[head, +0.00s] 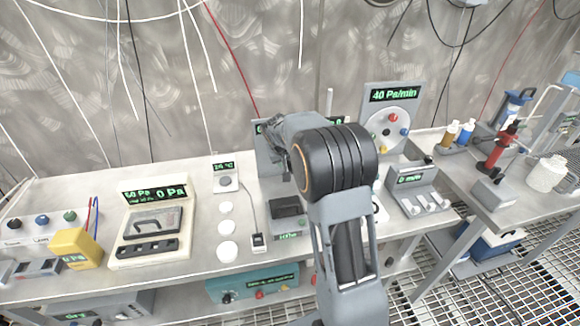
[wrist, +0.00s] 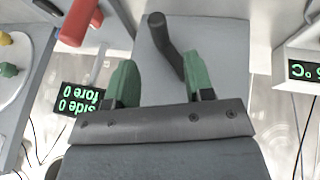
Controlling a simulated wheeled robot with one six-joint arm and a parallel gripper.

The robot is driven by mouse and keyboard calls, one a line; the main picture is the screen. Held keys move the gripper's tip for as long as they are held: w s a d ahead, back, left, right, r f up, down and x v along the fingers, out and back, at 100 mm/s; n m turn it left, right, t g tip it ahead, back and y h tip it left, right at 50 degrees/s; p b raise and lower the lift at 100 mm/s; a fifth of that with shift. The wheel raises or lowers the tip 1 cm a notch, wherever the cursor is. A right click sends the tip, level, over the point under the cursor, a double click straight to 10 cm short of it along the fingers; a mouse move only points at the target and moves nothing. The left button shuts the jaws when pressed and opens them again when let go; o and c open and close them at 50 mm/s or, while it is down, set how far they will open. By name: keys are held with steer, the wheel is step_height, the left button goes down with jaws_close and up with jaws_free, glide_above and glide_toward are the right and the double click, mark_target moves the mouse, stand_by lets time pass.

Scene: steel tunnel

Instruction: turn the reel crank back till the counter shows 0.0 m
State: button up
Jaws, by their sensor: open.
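My gripper (wrist: 158,72) is open in the wrist view, its two green fingers apart. A dark bent rod with a rounded end (wrist: 165,38), which looks like the crank handle, shows between the fingers, close to the right one. Whether it touches that finger I cannot tell. It stands before a plain grey panel (wrist: 205,30). In the head view my arm covers most of a grey upright panel (head: 267,160); its green display (head: 262,127) is partly hidden and unreadable. The reel and a readable metre counter are not visible in either view.
In the wrist view a red cylinder (wrist: 78,22) and an upside-down "side 0, fore 0" display (wrist: 78,103) are at left. A temperature box (wrist: 300,68) is at right. In the head view a 40 Pa/min dial panel (head: 392,128) stands right of my arm.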

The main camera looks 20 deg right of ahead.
steer(key=shift+x, duration=3.1)
jaws_close()
